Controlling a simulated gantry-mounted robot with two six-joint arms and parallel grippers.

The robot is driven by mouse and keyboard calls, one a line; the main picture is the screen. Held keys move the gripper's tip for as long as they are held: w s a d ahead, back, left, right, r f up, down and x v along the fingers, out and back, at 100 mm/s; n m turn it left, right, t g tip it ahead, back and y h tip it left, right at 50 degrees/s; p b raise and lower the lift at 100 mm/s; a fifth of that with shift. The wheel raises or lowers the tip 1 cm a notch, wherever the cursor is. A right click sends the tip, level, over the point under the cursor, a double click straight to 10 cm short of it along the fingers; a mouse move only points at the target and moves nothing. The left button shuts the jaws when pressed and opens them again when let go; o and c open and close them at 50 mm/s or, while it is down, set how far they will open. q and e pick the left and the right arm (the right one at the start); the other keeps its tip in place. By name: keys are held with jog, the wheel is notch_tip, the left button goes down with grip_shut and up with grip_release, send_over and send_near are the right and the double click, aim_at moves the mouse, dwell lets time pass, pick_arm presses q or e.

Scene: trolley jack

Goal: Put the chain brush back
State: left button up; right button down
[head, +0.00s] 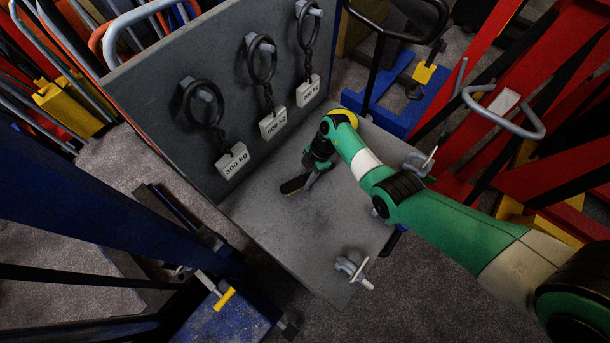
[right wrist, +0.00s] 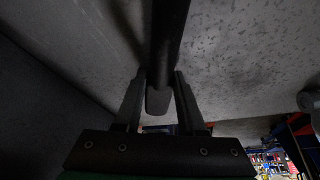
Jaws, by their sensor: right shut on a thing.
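The chain brush (head: 294,185) is a dark, elongated piece low over the grey board's flat part. I cannot tell whether it touches the surface. My right gripper (head: 312,168) is shut on it, at the end of my green right arm reaching in from the right. In the right wrist view the two fingers (right wrist: 160,100) stand on either side of its dark handle (right wrist: 168,40), which runs up out of the picture. The brush's far end is not seen there. My left gripper is not in view.
The grey upright panel (head: 150,95) carries pegs with dark rings, chains and weight tags, one reading 300 kg (head: 232,161). Two metal fittings with pins (head: 350,268) (head: 419,164) sit at the flat part's near and right edges. Red (head: 470,130) and blue (head: 60,190) frames stand close around.

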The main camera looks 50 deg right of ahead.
jog(key=shift+w, duration=0.1)
jog(key=shift+f, duration=0.1)
jog(key=c, duration=0.9)
grip_release()
jog(key=shift+f, duration=0.1)
jog(key=shift+c, duration=0.2)
jog(key=o, duration=0.4)
jog(key=shift+o, duration=0.2)
jog(key=p+v, duration=0.5)
jog(key=v, duration=0.7)
